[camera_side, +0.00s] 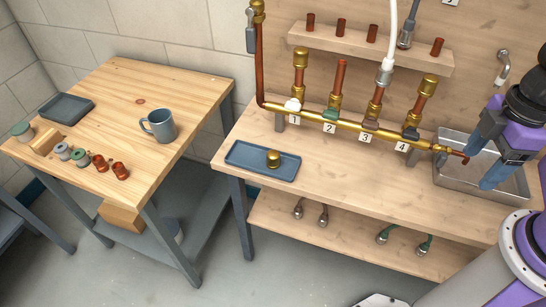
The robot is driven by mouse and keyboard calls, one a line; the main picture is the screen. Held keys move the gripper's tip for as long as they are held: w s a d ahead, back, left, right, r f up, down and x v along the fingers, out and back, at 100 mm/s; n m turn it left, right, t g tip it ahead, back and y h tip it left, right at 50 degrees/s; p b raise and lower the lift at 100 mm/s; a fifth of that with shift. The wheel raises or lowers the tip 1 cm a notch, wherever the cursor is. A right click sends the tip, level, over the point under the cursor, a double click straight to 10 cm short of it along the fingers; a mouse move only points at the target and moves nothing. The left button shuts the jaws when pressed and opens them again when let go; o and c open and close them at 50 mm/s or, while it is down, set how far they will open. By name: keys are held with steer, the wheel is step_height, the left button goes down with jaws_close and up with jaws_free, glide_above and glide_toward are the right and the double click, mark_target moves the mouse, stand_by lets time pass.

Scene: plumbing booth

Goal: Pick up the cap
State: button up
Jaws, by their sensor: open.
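A short brass cap (273,158) stands on the blue-grey tray (240,153) at the left of the bench. Similar brass caps top the copper risers at label 1 (300,57) and label 4 (429,85). The riser at label 2 (341,75) shows a bare copper top. My gripper (478,168) is at the far right, over the metal basin, with its blue-grey fingers apart. It is well to the right of the cap on the tray, and nothing shows between the fingers.
A brass manifold (350,124) with valves runs behind the tray. A white hose (390,40) joins the riser at label 3. The metal basin (450,180) is at right. A side table (130,88) holds a mug (160,126) and small fittings. The bench front is clear.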

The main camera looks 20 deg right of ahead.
steer(key=w+a+r+m, duration=0.1)
steer(key=w+a+m, duration=0.6)
steer(key=w+a, duration=0.25)
steer(key=m, duration=1.9)
glide_above(273, 153)
step_height(273, 153, down, 7)
steer(key=f, duration=1.1)
steer(key=shift+s+a+f, duration=0.1)
steer(key=shift+a+f, duration=0.15)
steer(key=shift+a, duration=0.05)
steer(key=shift+d+f, duration=0.15)
steer(key=shift+f, duration=1.2)
steer(key=shift+d+f, duration=0.15)
steer(key=shift+f, duration=1.15)
steer(key=c, duration=1.1)
